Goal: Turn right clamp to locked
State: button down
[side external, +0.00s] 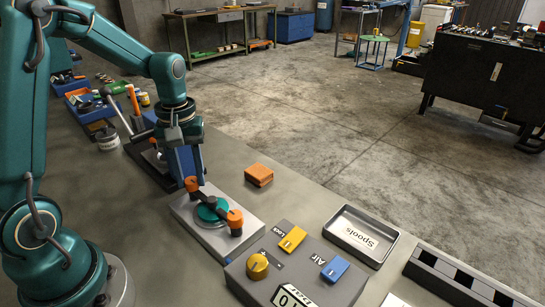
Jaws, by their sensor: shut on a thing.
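A light grey fixture plate (187,209) lies on the bench with a round green part (207,212) on it. A dark bar crosses the green part, with an orange clamp knob at each end. The near right orange knob (235,220) stands free. The far left orange knob (191,184) is directly under my gripper (190,177). I cannot tell from this view which knob is the task's right clamp, or whether either is locked.
An orange block (259,175) lies behind the fixture. A grey control box (283,259) with a yellow knob, a yellow switch and a blue switch stands in front right. A Spools tray (391,249) lies farther right.

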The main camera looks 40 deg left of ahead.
aim_at(192, 180)
dwell(0.4)
jog(key=c, duration=0.5)
grip_release()
jog(key=shift+r, duration=0.1)
jog(key=shift+r, duration=2.55)
